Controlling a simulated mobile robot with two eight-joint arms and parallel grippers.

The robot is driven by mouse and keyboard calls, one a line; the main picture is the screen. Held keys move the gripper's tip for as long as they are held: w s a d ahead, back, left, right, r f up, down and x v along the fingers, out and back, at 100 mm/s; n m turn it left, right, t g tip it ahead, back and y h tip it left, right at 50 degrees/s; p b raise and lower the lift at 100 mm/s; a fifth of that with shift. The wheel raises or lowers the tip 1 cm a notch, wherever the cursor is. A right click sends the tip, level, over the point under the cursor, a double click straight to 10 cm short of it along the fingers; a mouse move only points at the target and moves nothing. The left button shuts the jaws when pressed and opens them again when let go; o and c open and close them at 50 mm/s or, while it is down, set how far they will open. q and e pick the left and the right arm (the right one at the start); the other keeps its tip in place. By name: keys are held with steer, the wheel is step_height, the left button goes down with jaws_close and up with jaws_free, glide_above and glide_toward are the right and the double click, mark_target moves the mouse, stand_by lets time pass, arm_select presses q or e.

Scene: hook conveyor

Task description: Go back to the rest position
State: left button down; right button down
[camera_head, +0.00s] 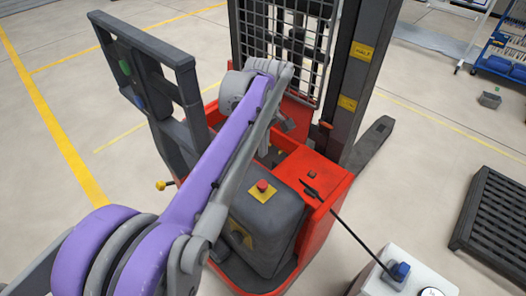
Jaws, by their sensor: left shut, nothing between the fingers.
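My left arm, purple and grey, comes in from the lower left and reaches over a red and dark grey forklift (335,195). My left gripper (287,125) is small and partly hidden by the arm's wrist, above the forklift's body near the mast. It looks shut, with nothing seen in it. I cannot tell whether it touches the forklift. My right gripper is not in view.
A red button (262,186) sits on the forklift's grey cover. A white box (405,275) with a blue part stands at the lower right. A black pallet (495,220) lies at the right. A blue rack (505,50) stands at the upper right. Floor at left is clear.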

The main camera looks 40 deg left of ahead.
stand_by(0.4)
arm_select(q)
steer(key=s+d+f+m+t, duration=0.5)
steer(key=s+d+f+m, duration=0.7)
steer(key=m, duration=0.5)
steer(key=s+d, duration=0.2)
steer(key=d, duration=0.1)
steer(key=shift+d+t, duration=0.2)
steer(key=shift+t, duration=0.1)
steer(key=shift+w+f, duration=0.1)
